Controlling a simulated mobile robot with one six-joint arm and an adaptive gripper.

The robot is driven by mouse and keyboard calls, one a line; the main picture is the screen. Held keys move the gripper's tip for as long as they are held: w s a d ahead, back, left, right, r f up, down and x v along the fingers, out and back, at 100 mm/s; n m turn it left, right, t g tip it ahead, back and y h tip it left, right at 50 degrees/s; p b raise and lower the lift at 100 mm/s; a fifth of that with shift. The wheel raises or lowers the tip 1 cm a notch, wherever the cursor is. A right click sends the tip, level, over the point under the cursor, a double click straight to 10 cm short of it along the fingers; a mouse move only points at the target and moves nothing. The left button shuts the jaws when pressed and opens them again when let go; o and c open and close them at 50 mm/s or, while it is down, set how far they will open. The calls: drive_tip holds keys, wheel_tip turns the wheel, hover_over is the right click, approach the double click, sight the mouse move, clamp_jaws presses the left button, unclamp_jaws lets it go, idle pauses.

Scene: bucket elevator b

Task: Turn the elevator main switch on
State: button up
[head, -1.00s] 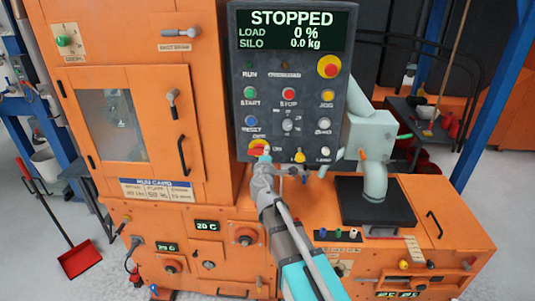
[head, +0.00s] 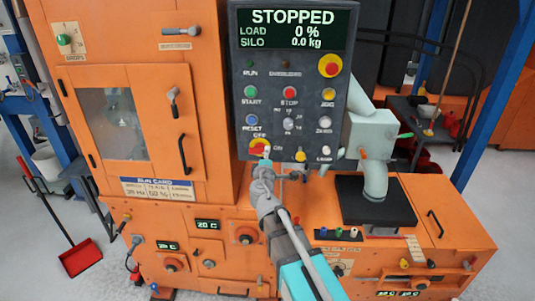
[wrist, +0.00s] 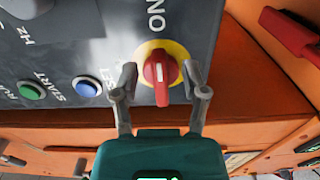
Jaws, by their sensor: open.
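The main switch is a red rotary handle on a yellow disc (wrist: 162,72), at the lower left corner of the grey control panel (head: 240,100). It also shows partly in the head view (head: 257,147), with OFF above it and ON to its right. In the wrist view its handle lies up-down, in line with the word ON; I cannot tell which end is the pointer. My gripper (wrist: 160,80) is open, one finger on each side of the handle, with visible gaps. It covers part of the switch in the head view (head: 264,165). Contact is not visible.
The panel display (head: 292,30) reads STOPPED, load 0 %. A blue button (wrist: 86,88) and a green START button (wrist: 30,91) lie close to the switch. A yellow-based selector (head: 300,156) is to its right. The orange machine top (wrist: 230,105) lies below the panel.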

drive_tip(key=s, duration=0.9)
drive_tip(key=shift+s+a, duration=0.15)
drive_tip(key=shift+a, duration=0.05)
drive_tip(key=shift+d, duration=0.1)
drive_tip(key=s+d+f+m+g+h+p, duration=0.1)
drive_tip(key=d+f+m+g+h+p, duration=0.2)
drive_tip(key=d+m, duration=0.45)
drive_tip(key=s+d+f+m+g+h, duration=0.1)
drive_tip(key=d+f+m+g+h, duration=0.3)
drive_tip(key=d, duration=0.6)
drive_tip(key=s+d+f+m+g+y+p, duration=0.1)
drive_tip(key=s+f+m+g+y, duration=0.1)
drive_tip(key=s+g, duration=0.3)
drive_tip(key=s+d+f+m+g+y+p, duration=0.2)
drive_tip(key=s+f+m+g+y, duration=0.1)
drive_tip(key=s+m+g+y, duration=0.1)
drive_tip(key=shift+s+g+y, duration=0.8)
drive_tip(key=shift+s+g, duration=0.2)
drive_tip(key=shift+s, duration=0.6)
drive_tip(key=shift+c, duration=0.3)
